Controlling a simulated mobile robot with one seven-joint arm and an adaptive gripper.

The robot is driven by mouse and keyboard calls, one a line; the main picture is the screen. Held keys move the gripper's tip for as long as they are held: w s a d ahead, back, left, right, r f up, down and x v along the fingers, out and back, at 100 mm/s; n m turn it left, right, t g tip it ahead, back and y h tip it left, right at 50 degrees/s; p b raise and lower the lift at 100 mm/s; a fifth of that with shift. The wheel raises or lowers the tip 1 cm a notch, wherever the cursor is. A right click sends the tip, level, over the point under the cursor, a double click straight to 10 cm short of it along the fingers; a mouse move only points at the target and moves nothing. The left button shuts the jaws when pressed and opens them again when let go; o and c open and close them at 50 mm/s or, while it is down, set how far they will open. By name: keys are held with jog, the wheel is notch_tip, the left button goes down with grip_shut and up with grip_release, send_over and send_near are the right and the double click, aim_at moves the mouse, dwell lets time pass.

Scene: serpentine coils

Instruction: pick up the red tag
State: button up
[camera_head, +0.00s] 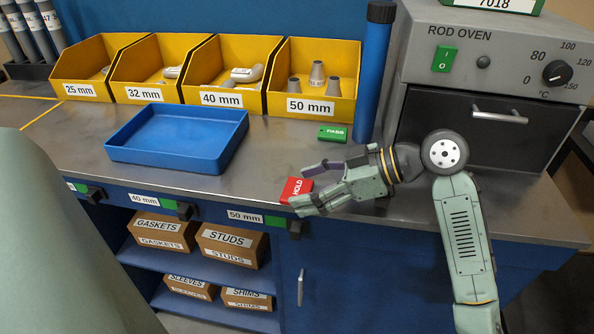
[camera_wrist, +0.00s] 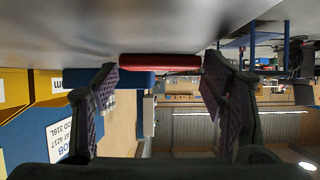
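The red tag (camera_head: 296,190), marked HOLD, lies on the grey metal bench top near its front edge. My gripper (camera_head: 303,185) is low over the bench with its fingers spread, one on each side of the tag's near end. In the wrist view, the red tag (camera_wrist: 160,62) shows edge-on between and just beyond the open fingertips (camera_wrist: 161,75). Nothing is held. I cannot tell whether a fingertip touches the tag. The lower finger hides a little of the tag in the head view.
A green PASS tag (camera_head: 332,134) lies behind the red one. A blue tray (camera_head: 178,166) stands to the left. Yellow bins (camera_head: 313,108) line the back. A blue tube (camera_head: 373,80) and the rod oven (camera_head: 480,60) stand at the right. Bare bench surrounds the red tag.

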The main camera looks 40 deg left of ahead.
jog(key=c, duration=0.8)
